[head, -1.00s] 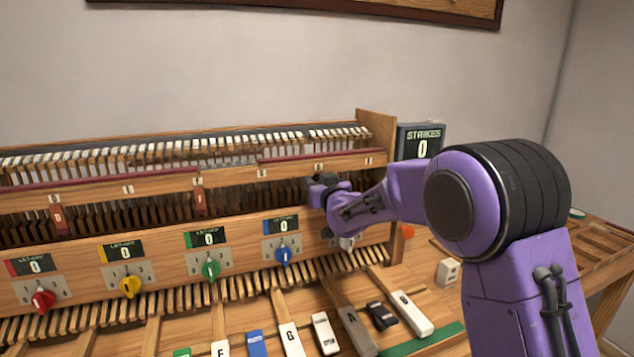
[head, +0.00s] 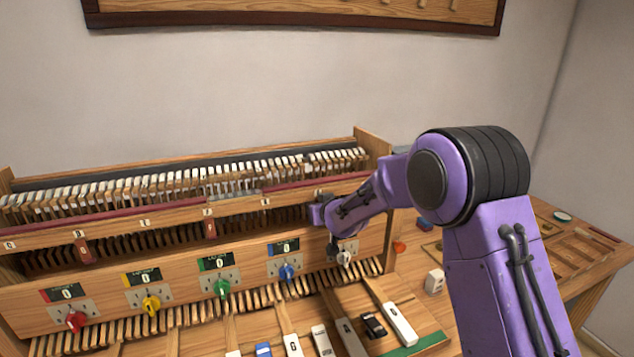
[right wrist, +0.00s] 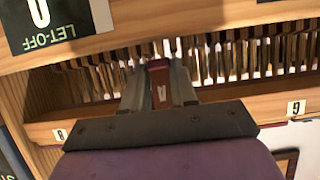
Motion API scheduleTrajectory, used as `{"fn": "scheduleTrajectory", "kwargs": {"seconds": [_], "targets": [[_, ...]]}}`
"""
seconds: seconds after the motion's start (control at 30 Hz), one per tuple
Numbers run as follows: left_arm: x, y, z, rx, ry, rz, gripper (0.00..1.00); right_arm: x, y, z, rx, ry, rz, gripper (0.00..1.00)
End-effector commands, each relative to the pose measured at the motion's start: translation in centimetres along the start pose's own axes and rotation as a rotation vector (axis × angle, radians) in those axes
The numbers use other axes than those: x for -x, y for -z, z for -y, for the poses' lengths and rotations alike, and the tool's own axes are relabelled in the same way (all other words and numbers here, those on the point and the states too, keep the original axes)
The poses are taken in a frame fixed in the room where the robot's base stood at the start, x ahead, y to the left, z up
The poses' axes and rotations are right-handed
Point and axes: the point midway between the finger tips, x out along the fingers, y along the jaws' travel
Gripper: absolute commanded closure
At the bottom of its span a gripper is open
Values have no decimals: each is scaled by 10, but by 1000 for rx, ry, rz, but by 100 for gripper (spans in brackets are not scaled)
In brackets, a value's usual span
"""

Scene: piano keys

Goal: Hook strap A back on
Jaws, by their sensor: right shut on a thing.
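My right gripper (head: 322,214) is at the right end of the wooden rail (head: 180,218) on the piano action. In the right wrist view, the gripper (right wrist: 158,84) is shut on a small dark red strap tag, strap A (right wrist: 158,68), with a white letter that looks like an upside-down A. The strap's upper end lies near the row of slats and thin metal wires (right wrist: 225,62); I cannot tell whether it touches a wire. In the head view, my gripper hides this strap. Two other red straps (head: 84,250) (head: 210,228) hang from the rail. My left gripper is not in view.
Below the rail is a panel with let-off displays (head: 66,293) and coloured knobs (head: 222,287); a white knob (head: 345,258) is just below my gripper. Loose keys (head: 400,324) lie in front. A white block (head: 435,281) and a wooden tray (head: 590,255) stand at right.

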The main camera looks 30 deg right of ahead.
Motion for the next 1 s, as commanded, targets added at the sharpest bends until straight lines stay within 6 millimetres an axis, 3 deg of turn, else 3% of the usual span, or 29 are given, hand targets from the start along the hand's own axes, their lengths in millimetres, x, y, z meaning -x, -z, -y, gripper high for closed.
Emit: {"fn": "scheduleTrajectory", "kwargs": {"seconds": [0.03,0.3,0.6,1.0], "targets": [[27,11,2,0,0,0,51,8,14,0,-2,0,41,100],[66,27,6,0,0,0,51,10,4,0,-3,0,248,100],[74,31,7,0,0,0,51,13,-2,0,-2,0,388,100],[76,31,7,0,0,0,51,14,-3,0,-2,0,435,100]]}}
